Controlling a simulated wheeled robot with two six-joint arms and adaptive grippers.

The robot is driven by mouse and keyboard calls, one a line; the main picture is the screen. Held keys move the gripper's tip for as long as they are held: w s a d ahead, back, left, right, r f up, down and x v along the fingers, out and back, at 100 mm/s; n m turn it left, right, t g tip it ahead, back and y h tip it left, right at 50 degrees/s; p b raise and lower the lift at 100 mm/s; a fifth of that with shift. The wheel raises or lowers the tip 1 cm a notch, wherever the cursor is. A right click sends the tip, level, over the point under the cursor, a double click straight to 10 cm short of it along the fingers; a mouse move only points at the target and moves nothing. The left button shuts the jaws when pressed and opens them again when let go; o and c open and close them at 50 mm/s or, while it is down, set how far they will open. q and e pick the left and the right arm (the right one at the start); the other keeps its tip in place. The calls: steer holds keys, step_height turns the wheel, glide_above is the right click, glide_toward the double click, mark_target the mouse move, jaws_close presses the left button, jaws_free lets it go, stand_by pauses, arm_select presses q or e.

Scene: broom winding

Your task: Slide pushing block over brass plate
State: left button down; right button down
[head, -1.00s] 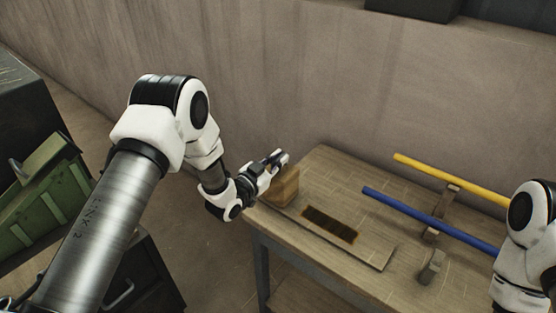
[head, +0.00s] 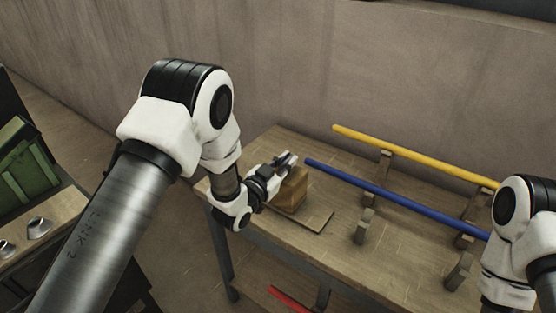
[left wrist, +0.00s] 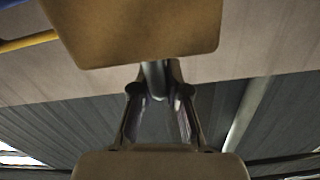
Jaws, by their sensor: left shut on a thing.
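The brass plate cannot be made out now; the block and my left arm cover much of the board. My right arm shows at the right edge, its gripper out of view.
A blue rod (head: 390,197) and a yellow rod (head: 420,161) rest on wooden supports (head: 364,226) on the workbench (head: 270,142), right of the block. A red rod (head: 288,299) lies below the bench. A green crate (head: 25,165) stands at far left.

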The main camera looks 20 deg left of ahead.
arm_select(q)
steer(key=shift+s+d+f, duration=0.1)
steer(key=shift+s+d, duration=0.1)
steer(key=shift+d, duration=0.3)
steer(key=c, duration=1.2)
jaws_free()
steer(key=shift+w+a, duration=0.1)
steer(key=v, duration=1.2)
